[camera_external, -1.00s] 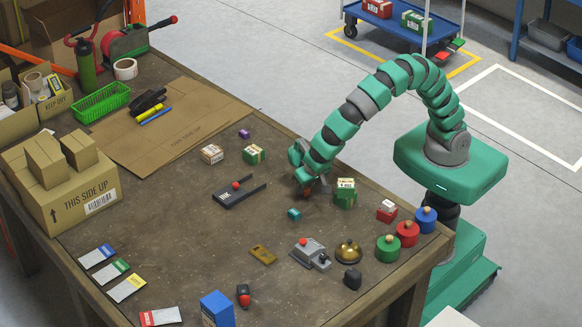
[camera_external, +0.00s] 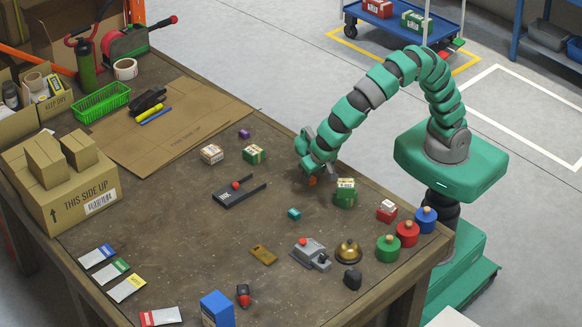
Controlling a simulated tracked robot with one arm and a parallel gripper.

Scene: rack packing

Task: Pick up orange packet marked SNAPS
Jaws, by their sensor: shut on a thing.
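My gripper (camera_external: 312,177) is over the right part of the workbench, left of and behind a green packet with a light top. It is shut on a small orange thing (camera_external: 312,181), which I take to be the orange packet. Only a little of it shows below the jaws, and no SNAPS marking can be read. It appears to be just above the bench top. The arm hides part of what is around it.
The green packet (camera_external: 345,198) stands close to the gripper's right. A black tray-like device with a red knob (camera_external: 235,194) and a small teal block (camera_external: 294,213) lie to the left. Red (camera_external: 407,234) and other coloured knobbed weights stand at the right edge. The bench middle is mostly clear.

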